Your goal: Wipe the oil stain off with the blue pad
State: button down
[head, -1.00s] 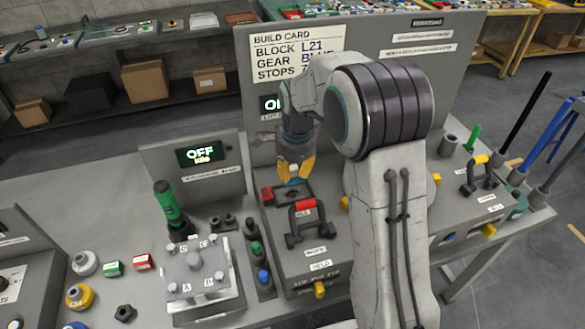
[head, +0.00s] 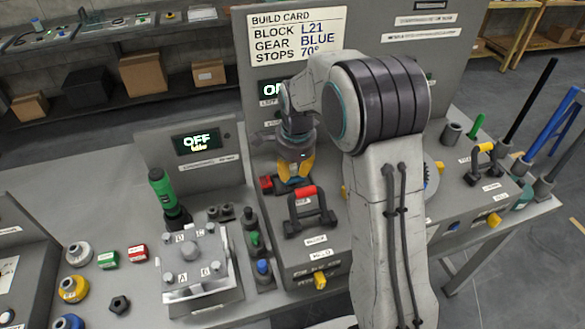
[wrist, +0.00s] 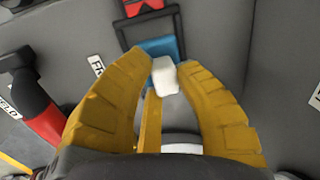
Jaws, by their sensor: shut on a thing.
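My gripper (head: 293,172) has yellow fingers and points down at the grey machine top. In the wrist view, its fingertips (wrist: 163,80) are shut on a small white block (wrist: 165,75), which looks like the grip of the blue pad. The blue pad (wrist: 160,46) shows just beyond the block, within a black frame (wrist: 180,22). In the head view, only a sliver of the blue pad (head: 296,180) shows under the fingers. Whether it touches the surface below is unclear. I cannot make out the oil stain in either view.
A black handle with a red grip (head: 303,195) stands just in front of my gripper. A red block (head: 266,183) sits beside the frame. A panel with a build card (head: 297,35) rises behind. A grey fixture (head: 195,265) and a green-handled tool (head: 165,195) are at left.

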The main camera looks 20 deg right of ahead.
jog(key=shift+f+b, duration=0.7)
jog(key=shift+f, duration=0.05)
dwell(0.8)
jog(key=shift+a+r, duration=0.1)
jog(key=shift+a+p, duration=0.15)
jog(key=shift+p, duration=0.25)
jog(key=shift+a+p, duration=0.3)
jog(key=shift+s+d+f+b, duration=0.1)
jog(key=shift+d+f+b, duration=0.05)
jog(key=shift+d, duration=0.35)
jog(key=shift+d+f+b, duration=0.1)
jog(key=shift+d+b, duration=0.05)
jog(key=shift+d, duration=0.35)
jog(key=shift+a+g, duration=0.2)
jog(key=shift+g, duration=0.1)
jog(key=shift+a, duration=0.7)
